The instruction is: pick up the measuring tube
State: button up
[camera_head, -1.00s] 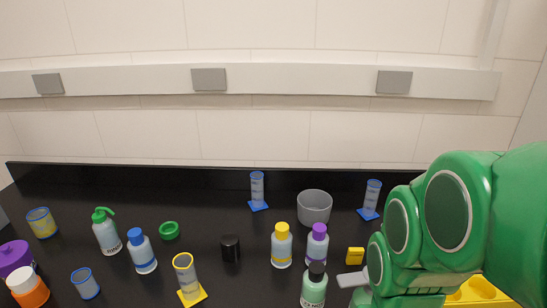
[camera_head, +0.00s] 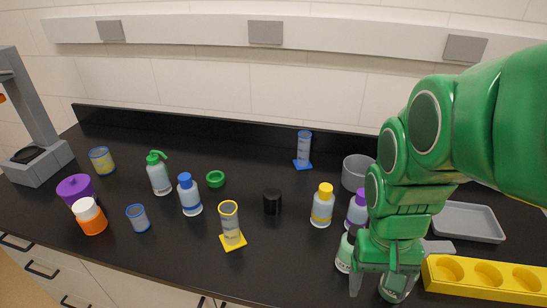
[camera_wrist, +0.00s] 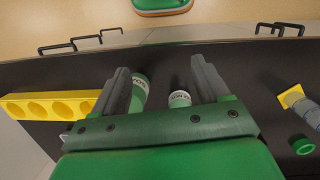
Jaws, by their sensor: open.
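A clear measuring tube with a yellow rim and yellow square base (camera_head: 231,225) stands upright near the counter's front, left of my gripper. A similar tube with a blue base (camera_head: 304,148) stands at the back. In the wrist view the yellow-based tube (camera_wrist: 294,98) lies at the far right, outside the jaws. My gripper (camera_head: 385,285) is open and points down at the right part of the counter; it also shows in the wrist view (camera_wrist: 160,75), with two labelled bottles showing between its fingers. I cannot tell how near they are. My arm hides part of the counter behind it.
A yellow holder with round hollows (camera_head: 485,273) and a grey tray (camera_head: 467,221) are at the right. A yellow-capped bottle (camera_head: 322,206), black cup (camera_head: 272,202) and blue-capped bottle (camera_head: 190,195) stand around the yellow-based tube. A grey bowl (camera_head: 356,172) stands behind.

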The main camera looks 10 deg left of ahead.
jog(key=w+a+m, duration=0.4)
jog(key=w+a, duration=0.1)
jog(key=w, duration=0.2)
jog(key=m+t, duration=0.2)
jog(key=m, duration=0.9)
send_near(229, 218)
notch_tip(229, 218, down, 5)
jog(key=w, duration=0.2)
jog(key=shift+y, duration=0.4)
jog(key=shift+w+a+f, duration=0.1)
jog(key=shift+f, duration=3.7)
jog(key=c, duration=1.4)
